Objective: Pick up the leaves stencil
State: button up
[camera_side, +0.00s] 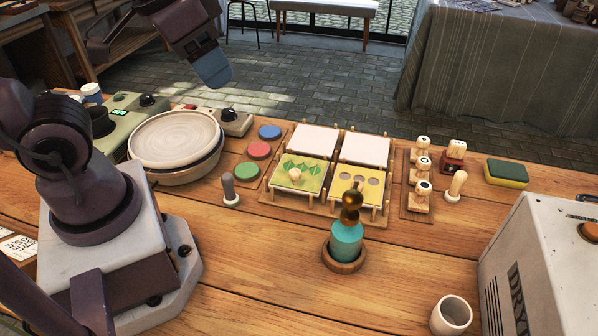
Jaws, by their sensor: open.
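The leaves stencil (312,183) is a green and yellow square with leaf shapes and a pale knob at its middle. It lies in the front left place of a wooden rack (290,207). A yellow stencil with round holes (372,187) lies to its right in the same rack. Two plain white squares (314,139) lie behind them. My gripper (214,72) is open and hangs high at the upper left, well away from the stencil. Nothing shows held in it.
A round pale wheel (175,139) stands left of the rack, with red, blue and green paint pads (247,171) between. A teal bottle with a golden top (346,241) stands in front. Stamps (422,189) and a sponge (506,173) are at right. The front middle tabletop is mostly clear.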

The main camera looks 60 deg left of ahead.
jog(key=w+f+n+g, duration=0.2)
jog(key=w+f+g, duration=0.1)
jog(key=w+f, duration=0.2)
jog(key=n+g, duration=0.2)
jog(key=n, duration=1.3)
send_over(295, 171)
notch_tip(295, 171, down, 11)
notch_tip(295, 171, down, 7)
jog(key=shift+s+a, duration=0.1)
jog(key=shift+d+f, duration=0.2)
jog(key=shift+f, duration=2.5)
jog(key=shift+c, duration=0.3)
jog(key=c, duration=0.9)
